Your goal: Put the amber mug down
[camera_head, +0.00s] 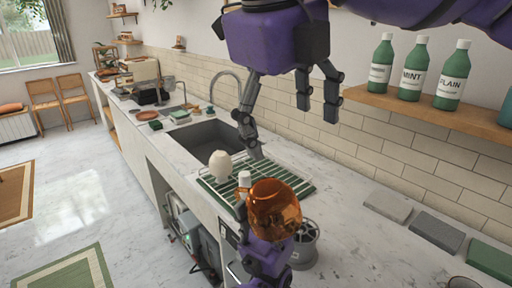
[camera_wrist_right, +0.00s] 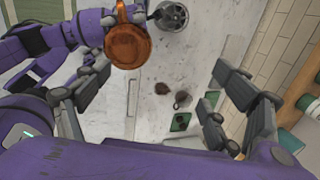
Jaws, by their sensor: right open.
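The amber mug (camera_head: 275,208) is translucent orange and stands out at the lower middle of the head view. In the right wrist view the mug (camera_wrist_right: 127,46) is seen from above, with its handle at the top. The mug appears held above the counter. My right gripper (camera_head: 290,115) is open and empty, above the counter behind the mug.
A green-barred drying rack (camera_head: 296,184) sits beside the sink (camera_head: 197,140). A cream object (camera_head: 220,164) and a grey cylinder (camera_head: 304,246) are near the mug. Grey and green blocks (camera_head: 388,206) lie at right. Bottles (camera_head: 412,70) stand on the shelf. Marble counter (camera_head: 350,250) is clear at front.

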